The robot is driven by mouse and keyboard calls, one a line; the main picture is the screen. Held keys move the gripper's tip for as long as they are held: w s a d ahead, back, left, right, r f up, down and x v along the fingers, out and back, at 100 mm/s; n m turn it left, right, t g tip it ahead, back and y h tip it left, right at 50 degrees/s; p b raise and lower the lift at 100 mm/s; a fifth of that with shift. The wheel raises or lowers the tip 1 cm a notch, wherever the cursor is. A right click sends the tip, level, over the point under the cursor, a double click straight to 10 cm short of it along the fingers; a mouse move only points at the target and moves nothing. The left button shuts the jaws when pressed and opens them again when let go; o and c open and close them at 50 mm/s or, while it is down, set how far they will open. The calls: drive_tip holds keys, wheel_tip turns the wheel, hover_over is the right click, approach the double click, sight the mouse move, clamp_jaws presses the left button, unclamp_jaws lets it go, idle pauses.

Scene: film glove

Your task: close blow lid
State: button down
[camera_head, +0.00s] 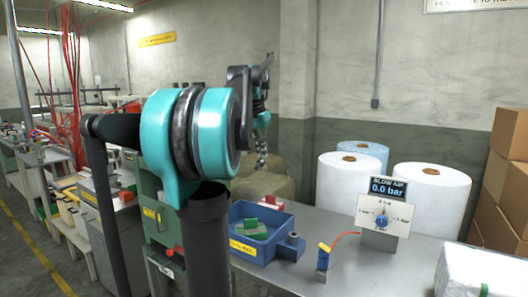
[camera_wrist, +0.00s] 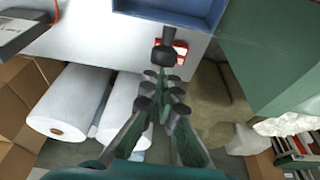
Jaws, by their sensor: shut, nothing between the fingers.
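A small red and white item (camera_wrist: 181,52) lies just beyond the fingertips, partly covered by a dark round part. A red and white piece (camera_head: 268,181) also shows behind the blue bin in the head view. The blow-air panel (camera_head: 383,214) has a blue knob, and its display (camera_head: 387,186) reads 0.0 bar. I cannot tell which part is the blow lid.
A blue bin (camera_head: 271,263) with green and red pieces stands on the grey table (camera_head: 335,275). A small blue and yellow device (camera_head: 323,257) with a red hose stands near the panel. White film rolls (camera_head: 430,195) and cardboard boxes (camera_head: 505,180) are at the right.

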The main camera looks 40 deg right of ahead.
drive_tip(key=s+a+f+t+h, duration=0.1)
drive_tip(key=a+f+h, duration=0.2)
drive_tip(key=a+f, duration=0.1)
drive_tip(key=s+a+f+t+h, duration=0.1)
drive_tip(key=s+a+f+h, duration=0.1)
drive_tip(key=a+f+h, duration=0.2)
drive_tip(key=s+a+f+t+h, duration=0.1)
drive_tip(key=a+f+h, duration=0.3)
drive_tip(key=a, duration=0.5)
drive_tip(key=shift+s+a+f, duration=0.1)
drive_tip(key=shift+s+f, duration=0.35)
drive_tip(key=shift+a+f+h, duration=0.25)
drive_tip(key=shift+f+h, duration=0.05)
drive_tip(key=shift+f, duration=0.35)
drive_tip(key=shift+s+a+f, duration=0.15)
drive_tip(key=shift+a+f, duration=0.05)
drive_tip(key=shift+f, duration=0.4)
drive_tip(key=shift+s+a+f, duration=0.1)
drive_tip(key=shift+a+f, duration=0.05)
drive_tip(key=shift+f, duration=0.4)
drive_tip(key=shift+s+f, duration=0.1)
drive_tip(key=shift+f, duration=0.1)
